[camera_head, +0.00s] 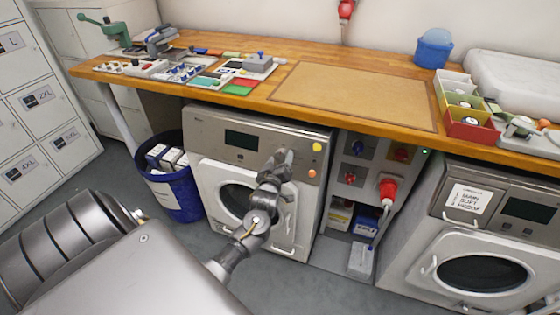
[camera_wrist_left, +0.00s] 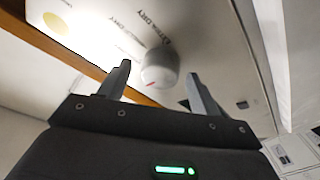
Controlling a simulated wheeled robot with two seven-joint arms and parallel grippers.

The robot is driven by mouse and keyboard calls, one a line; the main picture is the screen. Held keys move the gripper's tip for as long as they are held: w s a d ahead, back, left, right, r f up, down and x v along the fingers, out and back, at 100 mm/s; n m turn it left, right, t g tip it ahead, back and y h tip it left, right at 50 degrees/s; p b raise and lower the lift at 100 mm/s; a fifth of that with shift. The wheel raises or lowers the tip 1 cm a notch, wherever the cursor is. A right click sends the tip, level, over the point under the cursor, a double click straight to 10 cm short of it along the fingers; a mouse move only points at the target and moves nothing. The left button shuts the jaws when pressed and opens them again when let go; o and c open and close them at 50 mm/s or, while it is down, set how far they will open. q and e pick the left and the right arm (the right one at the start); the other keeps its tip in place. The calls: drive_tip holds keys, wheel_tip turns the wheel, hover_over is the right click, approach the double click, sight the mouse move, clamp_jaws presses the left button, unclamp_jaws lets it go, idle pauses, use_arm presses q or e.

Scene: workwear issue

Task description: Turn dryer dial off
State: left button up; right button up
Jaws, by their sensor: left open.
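The dryer (camera_head: 214,135) is the left front-loading machine under the bench, with a dark display (camera_head: 240,140) on its panel. Its round grey dial (camera_wrist_left: 160,72) shows in the left wrist view, with a red mark on its face. The words "EXTRA DRY" and other lettering stand on the panel near it. My left gripper (camera_head: 283,156) is at the dryer's panel in the head view and hides the dial there. In the left wrist view its two open fingers (camera_wrist_left: 158,76) stand on either side of the dial, with gaps visible. My right gripper is not in view.
The wooden bench edge (camera_head: 300,113) runs just above. A blue bin (camera_head: 180,198) stands left, a socket panel with red plug (camera_head: 387,190) right, then a second machine (camera_head: 425,230).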

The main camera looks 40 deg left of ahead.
use_arm(q)
drive_tip(key=v, duration=1)
drive_tip(key=shift+s+d, duration=0.15)
drive_tip(key=shift+s, duration=0.2)
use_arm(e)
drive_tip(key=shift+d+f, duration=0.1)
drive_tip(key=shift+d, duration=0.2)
